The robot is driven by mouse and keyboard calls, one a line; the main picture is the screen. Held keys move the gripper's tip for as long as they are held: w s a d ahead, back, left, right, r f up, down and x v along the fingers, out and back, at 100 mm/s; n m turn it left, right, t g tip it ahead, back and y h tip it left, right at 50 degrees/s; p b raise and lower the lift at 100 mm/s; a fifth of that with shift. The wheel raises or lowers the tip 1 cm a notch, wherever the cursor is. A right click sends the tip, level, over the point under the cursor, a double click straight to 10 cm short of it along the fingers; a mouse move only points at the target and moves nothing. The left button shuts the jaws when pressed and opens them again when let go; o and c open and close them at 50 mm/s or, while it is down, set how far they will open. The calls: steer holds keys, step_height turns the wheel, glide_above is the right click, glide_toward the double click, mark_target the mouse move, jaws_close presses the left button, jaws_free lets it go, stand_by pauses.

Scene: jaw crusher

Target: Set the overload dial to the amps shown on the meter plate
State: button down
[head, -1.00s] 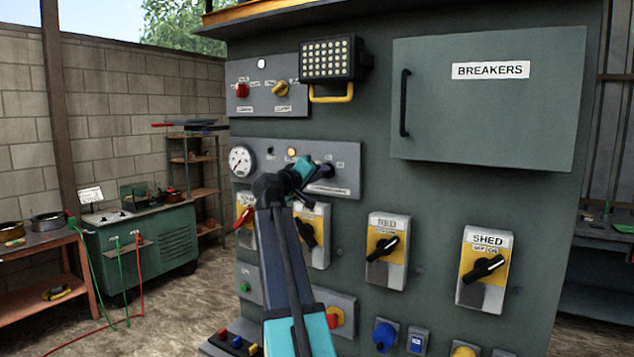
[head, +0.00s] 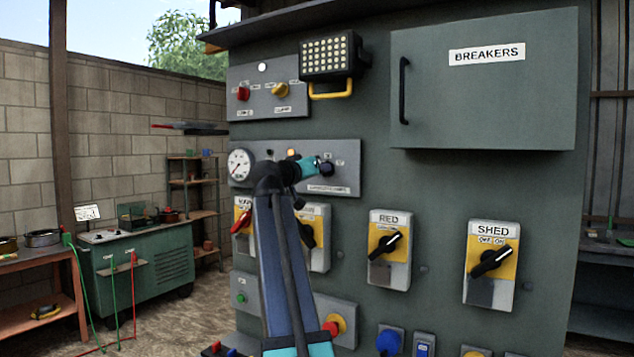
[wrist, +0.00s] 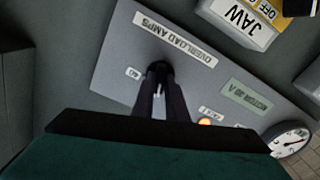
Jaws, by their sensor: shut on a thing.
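The overload dial (wrist: 158,70) is a dark knob on a grey panel (wrist: 112,70), below the upside-down "OVERLOAD AMPS" label (wrist: 175,38) in the wrist view. My gripper (wrist: 160,75) is shut on the dial, its two dark fingers on either side. The fingers hide most of the dial and its pointer, so I cannot read its setting. One scale mark (wrist: 133,73) shows, apparently "40". A greenish plate (wrist: 252,100), also upside down, seems to read "MOTOR 30 A". In the head view my gripper (head: 325,169) is at the panel's right part.
A round white gauge (head: 240,164) and a lit orange lamp (wrist: 205,122) sit on the same panel. Rotary switches, including RED (head: 389,245) and SHED (head: 490,262), stand out below. A floodlight (head: 328,55) juts out above. The BREAKERS door (head: 490,90) is shut.

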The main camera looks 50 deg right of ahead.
steer(key=shift+s+d+r+m+b, duration=0.1)
steer(key=shift+m+b, duration=0.85)
steer(key=shift+b, duration=0.2)
steer(key=shift+s+d+m+b, duration=0.1)
steer(key=shift+m+b, duration=0.85)
steer(key=shift+b, duration=0.2)
steer(key=c, duration=1.8)
jaws_free()
steer(key=shift+s+d, duration=0.1)
steer(key=shift+o, duration=0.2)
steer(key=b+v, duration=0.1)
steer(key=v, duration=1.3)
steer(key=shift+w, duration=0.2)
